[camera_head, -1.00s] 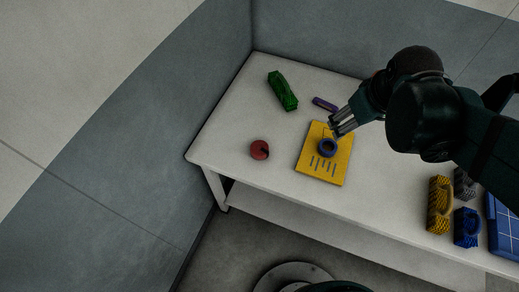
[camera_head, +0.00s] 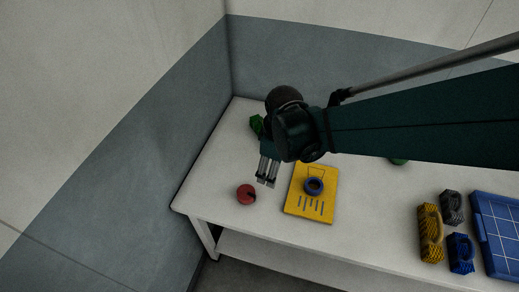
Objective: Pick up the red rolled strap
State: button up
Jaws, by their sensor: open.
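The red rolled strap (camera_head: 246,194) is a small round roll with a dark mark on its right side. It lies on the white table (camera_head: 205,187) near the front left edge. My gripper (camera_head: 266,183) is open, with its fingers pointing down, just right of and slightly behind the strap. No object shows between the fingers. I cannot tell how high the fingertips are above the table.
A green object (camera_head: 256,124) is partly hidden behind my arm. Yellow (camera_head: 430,233), grey (camera_head: 452,207) and blue (camera_head: 461,253) netting bundles and a blue tray (camera_head: 482,225) are at right.

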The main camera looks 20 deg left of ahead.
aim_at(246, 192)
jog(key=s+a+f+n, duration=0.1)
jog(key=a+f, duration=0.1)
jog(key=a, duration=0.1)
jog(key=s+a+f+n, duration=0.1)
jog(key=a+f, duration=0.2)
jog(key=s+a+f+n+g, duration=0.1)
jog(key=a+f+n, duration=0.1)
jog(key=a, duration=0.1)
jog(key=shift+s+f+h, duration=0.25)
jog(key=shift+h, duration=0.15)
jog(key=shift+d+f, duration=0.1)
jog(key=shift+f, duration=1.2)
jog(key=shift+f, duration=0.1)
jog(key=shift+f+b, duration=0.85)
jog(key=shift+f, duration=1.7)
jog(key=shift+c, duration=0.4)
jog(key=c, duration=1)
